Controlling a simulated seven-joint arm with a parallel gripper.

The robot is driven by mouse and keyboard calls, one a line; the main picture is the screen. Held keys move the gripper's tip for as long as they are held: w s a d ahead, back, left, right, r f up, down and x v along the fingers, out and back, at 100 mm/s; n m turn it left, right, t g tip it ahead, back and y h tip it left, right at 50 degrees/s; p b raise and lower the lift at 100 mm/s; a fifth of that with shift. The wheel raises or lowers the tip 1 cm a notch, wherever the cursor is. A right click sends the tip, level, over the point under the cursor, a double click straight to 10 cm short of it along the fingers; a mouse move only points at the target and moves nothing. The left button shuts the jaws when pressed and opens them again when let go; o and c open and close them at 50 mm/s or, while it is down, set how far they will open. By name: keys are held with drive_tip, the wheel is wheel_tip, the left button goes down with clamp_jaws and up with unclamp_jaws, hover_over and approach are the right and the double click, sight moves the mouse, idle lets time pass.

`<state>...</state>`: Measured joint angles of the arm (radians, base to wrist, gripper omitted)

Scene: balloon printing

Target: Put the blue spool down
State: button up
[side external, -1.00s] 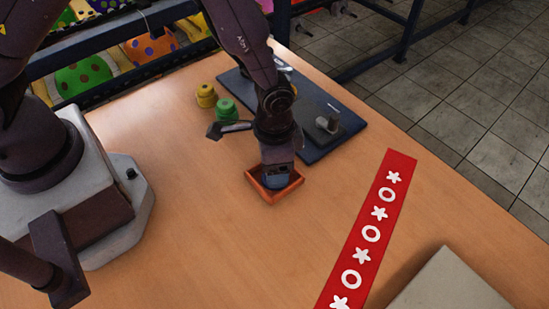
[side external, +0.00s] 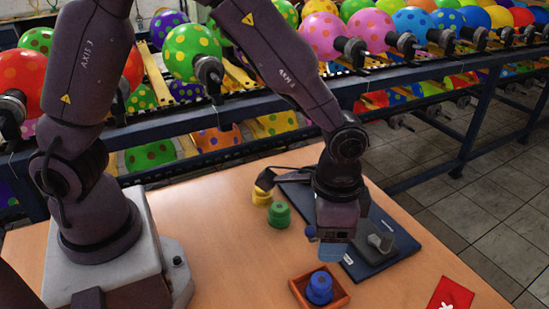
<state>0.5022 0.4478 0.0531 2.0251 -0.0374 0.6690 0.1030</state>
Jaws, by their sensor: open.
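The blue spool (side external: 319,288) stands upright inside a small orange-brown square tray (side external: 341,301) on the wooden table. My gripper (side external: 331,252) is above and slightly behind the tray, apart from the spool. It is open, with its fingers pointing down and nothing seen between them. Its far side is hidden by the gripper body.
A red strip (side external: 452,296) lies at right. Racks of balloons (side external: 192,52) run behind the table.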

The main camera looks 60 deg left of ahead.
drive_tip(key=s+a+r+n+t, duration=0.1)
drive_tip(key=s+a+r, duration=0.1)
drive_tip(key=a+r, duration=0.3)
drive_tip(key=s+a+r+n+t, duration=0.15)
drive_tip(key=a+r, duration=0.25)
drive_tip(key=r, duration=0.4)
drive_tip(key=s+a+r+n+t, duration=0.3)
drive_tip(key=s+a+r, duration=0.3)
drive_tip(key=s, duration=0.3)
drive_tip(key=shift+s+a, duration=0.2)
drive_tip(key=shift+a, duration=0.3)
drive_tip(key=shift+r+n, duration=0.1)
drive_tip(key=shift+n, duration=0.15)
